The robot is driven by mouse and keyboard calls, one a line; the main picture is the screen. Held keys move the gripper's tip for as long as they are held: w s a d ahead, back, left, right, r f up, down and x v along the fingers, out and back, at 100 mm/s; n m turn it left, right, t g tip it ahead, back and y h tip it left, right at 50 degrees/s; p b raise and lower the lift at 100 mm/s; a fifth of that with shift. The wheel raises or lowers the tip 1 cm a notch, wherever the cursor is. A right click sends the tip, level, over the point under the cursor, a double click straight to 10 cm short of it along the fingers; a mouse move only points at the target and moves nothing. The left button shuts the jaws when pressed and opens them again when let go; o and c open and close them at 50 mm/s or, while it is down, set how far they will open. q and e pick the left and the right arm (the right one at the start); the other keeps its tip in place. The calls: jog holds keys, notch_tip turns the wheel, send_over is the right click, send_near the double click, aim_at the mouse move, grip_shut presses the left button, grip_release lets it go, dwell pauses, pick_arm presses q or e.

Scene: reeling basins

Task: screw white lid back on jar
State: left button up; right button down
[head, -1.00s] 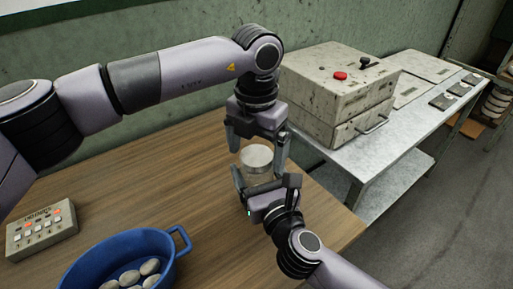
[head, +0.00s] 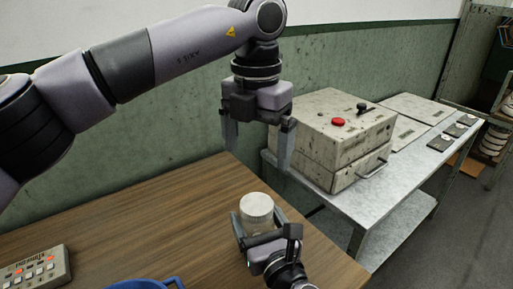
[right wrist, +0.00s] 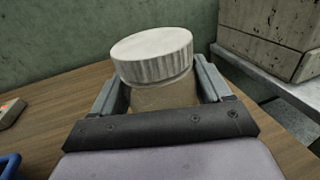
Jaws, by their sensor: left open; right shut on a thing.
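The jar (right wrist: 165,95) stands on the wooden table near its far right edge, with the white ribbed lid (head: 257,205) on top of it. In the right wrist view the lid (right wrist: 152,52) covers the jar's mouth and looks slightly tilted; I cannot tell how tight it is. My right gripper (head: 258,222) is shut around the jar's body below the lid. My left gripper (head: 257,150) is open and empty, pointing down, clear above the lid. The lower part of the jar is hidden by my right gripper.
A blue basin (head: 150,284) is at the table's front. A control box with lit buttons (head: 36,268) sits at the left. A worn machine with a red button (head: 330,140) stands on a metal table (head: 405,165) at the right.

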grip_release()
jog(key=shift+s, duration=0.1)
jog(key=shift+v, duration=3.5)
